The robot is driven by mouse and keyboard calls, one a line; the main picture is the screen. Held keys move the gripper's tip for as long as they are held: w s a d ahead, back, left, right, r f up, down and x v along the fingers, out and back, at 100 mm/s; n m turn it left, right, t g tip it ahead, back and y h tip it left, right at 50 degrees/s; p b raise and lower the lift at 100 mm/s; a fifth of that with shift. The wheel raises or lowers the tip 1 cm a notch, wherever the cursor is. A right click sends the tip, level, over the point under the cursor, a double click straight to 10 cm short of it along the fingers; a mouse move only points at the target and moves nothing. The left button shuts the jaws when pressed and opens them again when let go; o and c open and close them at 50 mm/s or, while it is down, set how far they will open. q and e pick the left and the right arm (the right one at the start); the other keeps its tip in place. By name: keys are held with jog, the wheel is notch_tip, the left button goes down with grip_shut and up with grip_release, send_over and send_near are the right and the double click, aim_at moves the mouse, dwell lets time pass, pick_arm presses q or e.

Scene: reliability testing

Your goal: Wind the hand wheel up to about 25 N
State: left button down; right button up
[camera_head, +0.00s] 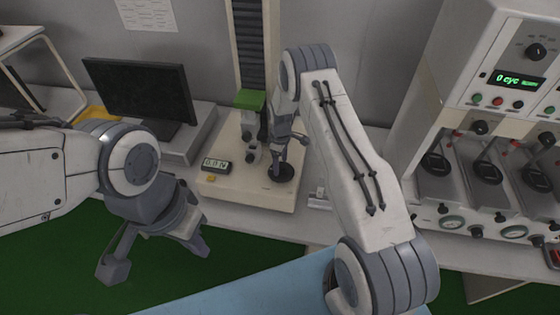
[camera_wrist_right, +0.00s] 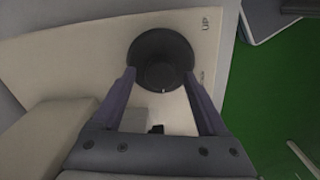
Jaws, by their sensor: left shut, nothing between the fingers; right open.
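The hand wheel (camera_head: 285,174) is a dark round disc on top of the cream base of a test stand (camera_head: 228,190). In the right wrist view the wheel (camera_wrist_right: 162,50) lies between the tips of my right gripper (camera_wrist_right: 160,78), which is open with one finger at each side. I cannot tell whether the fingers touch the rim. My right gripper (camera_head: 279,160) hides part of the wheel in the head view. A small display (camera_head: 216,165) on the base seems to read 0.0 N.
A green-topped block (camera_head: 250,100) on the stand's column is left of my right gripper. A black monitor (camera_head: 140,92) stands at the left. A tall machine (camera_head: 500,120) with a green readout stands at the right.

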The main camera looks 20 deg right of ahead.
jog(key=shift+c, duration=0.3)
grip_shut()
jog(key=shift+w+d+f+m+b, duration=0.1)
jog(key=shift+m+b, duration=1.3)
jog(key=shift+b, duration=0.15)
jog(key=shift+m+b, duration=1)
jog(key=shift+m, duration=0.4)
jog(key=shift+r, duration=0.2)
jog(key=shift+o, duration=0.3)
grip_release()
